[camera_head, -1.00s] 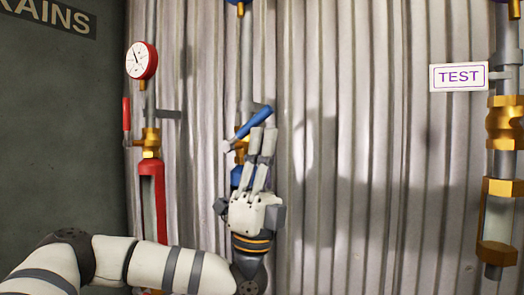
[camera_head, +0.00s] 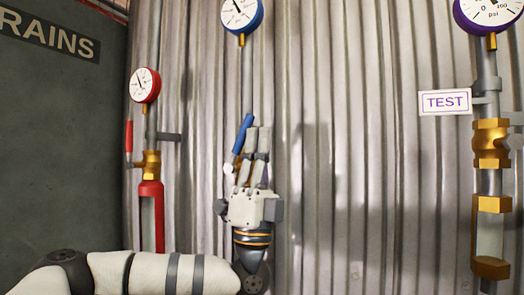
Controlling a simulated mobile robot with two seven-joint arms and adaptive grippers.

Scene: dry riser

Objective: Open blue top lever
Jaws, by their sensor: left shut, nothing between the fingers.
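The blue lever (camera_head: 243,134) sits on the brass valve of the middle pipe (camera_head: 247,85), below the blue-rimmed gauge (camera_head: 242,12). It stands steeply upright, leaning a little to the right at its top. My left gripper (camera_head: 258,140) is shut with its fingers pointing up, just right of the lever. The fingertips overlap the lever's right side in the picture; I cannot tell whether they touch it. The hand hides most of the valve body and the pipe below. My right gripper is not in view.
On the left, a red pipe (camera_head: 152,215) carries a red-rimmed gauge (camera_head: 145,85) and a red lever (camera_head: 129,137). On the right stands a brass-fitted pipe (camera_head: 491,145) with a TEST sign (camera_head: 445,102). The space between middle and right pipes is clear.

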